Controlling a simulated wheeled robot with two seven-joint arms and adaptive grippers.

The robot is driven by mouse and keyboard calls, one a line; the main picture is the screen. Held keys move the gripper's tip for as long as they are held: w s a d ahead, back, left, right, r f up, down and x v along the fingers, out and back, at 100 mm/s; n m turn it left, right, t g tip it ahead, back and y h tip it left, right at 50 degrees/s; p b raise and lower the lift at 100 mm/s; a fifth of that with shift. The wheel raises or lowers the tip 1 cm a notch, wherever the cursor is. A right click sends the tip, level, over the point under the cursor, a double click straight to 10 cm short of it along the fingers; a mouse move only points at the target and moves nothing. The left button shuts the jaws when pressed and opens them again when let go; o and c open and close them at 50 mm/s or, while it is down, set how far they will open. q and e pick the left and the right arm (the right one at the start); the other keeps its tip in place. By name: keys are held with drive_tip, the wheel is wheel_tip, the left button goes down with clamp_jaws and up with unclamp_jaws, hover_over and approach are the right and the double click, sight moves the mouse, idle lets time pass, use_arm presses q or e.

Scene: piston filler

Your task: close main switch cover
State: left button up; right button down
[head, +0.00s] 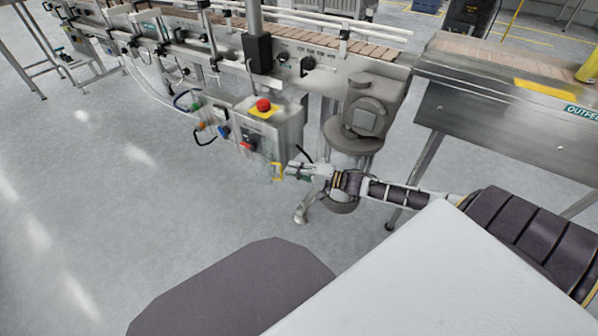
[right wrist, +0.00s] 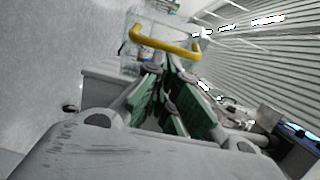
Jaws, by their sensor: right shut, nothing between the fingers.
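The main switch cover is a clear panel with a yellow handle (head: 278,171), low at the front of the grey control box (head: 286,131). It seems to stand out from the box, but its exact angle is hard to tell. In the right wrist view the yellow handle (right wrist: 165,46) lies just beyond my fingertips, with the clear panel behind it. My right gripper (head: 288,172) is shut and empty beside the handle; it also shows in the right wrist view (right wrist: 168,68). I cannot tell whether it touches the handle. My left gripper is not in view.
A red emergency button (head: 264,105) on a yellow plate tops the control box. The conveyor (head: 330,72) runs behind it. A grey motor unit (head: 362,118) stands close to my right arm. The floor at left (head: 120,230) is clear.

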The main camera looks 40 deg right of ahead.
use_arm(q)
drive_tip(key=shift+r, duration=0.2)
use_arm(e)
drive_tip(key=shift+w+a, duration=0.1)
drive_tip(key=shift+a, duration=0.2)
idle(0.3)
